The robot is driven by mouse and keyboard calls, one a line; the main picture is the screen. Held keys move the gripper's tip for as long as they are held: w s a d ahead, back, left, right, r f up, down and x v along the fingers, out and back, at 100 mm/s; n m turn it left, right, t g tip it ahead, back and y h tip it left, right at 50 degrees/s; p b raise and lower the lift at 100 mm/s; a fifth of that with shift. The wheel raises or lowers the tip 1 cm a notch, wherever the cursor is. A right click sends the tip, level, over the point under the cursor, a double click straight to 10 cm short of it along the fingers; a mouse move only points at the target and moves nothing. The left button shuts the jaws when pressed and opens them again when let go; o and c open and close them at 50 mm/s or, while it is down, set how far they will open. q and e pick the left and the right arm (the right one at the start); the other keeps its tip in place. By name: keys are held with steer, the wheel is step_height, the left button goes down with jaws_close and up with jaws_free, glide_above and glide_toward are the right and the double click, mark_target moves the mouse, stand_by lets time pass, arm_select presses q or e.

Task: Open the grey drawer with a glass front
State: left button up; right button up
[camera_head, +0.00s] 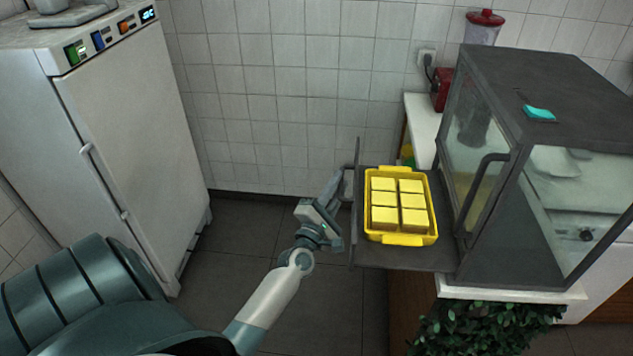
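The grey drawer (405,257) stands pulled out to the left of a grey case with glass panes (572,195). Its upright front panel (357,160) shows nearly edge-on, so its glass cannot be made out. A yellow tray (402,240) with several pale yellow blocks (398,203) lies in the drawer. My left gripper (338,187) is at the outer side of the front panel, close to a light grey piece that may be its handle. Whether its fingers are shut on that piece cannot be told. My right gripper is not in view.
A white fridge-like cabinet (130,140) stands on the left. Dark floor (235,235) lies free between it and the drawer. A dark handle (480,190) is on the case's left side. Green leaves (485,327) are below the case. A red-lidded jar (483,28) stands behind.

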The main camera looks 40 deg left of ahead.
arm_select(q)
steer(key=b+v, duration=0.4)
steer(key=v, duration=1.1)
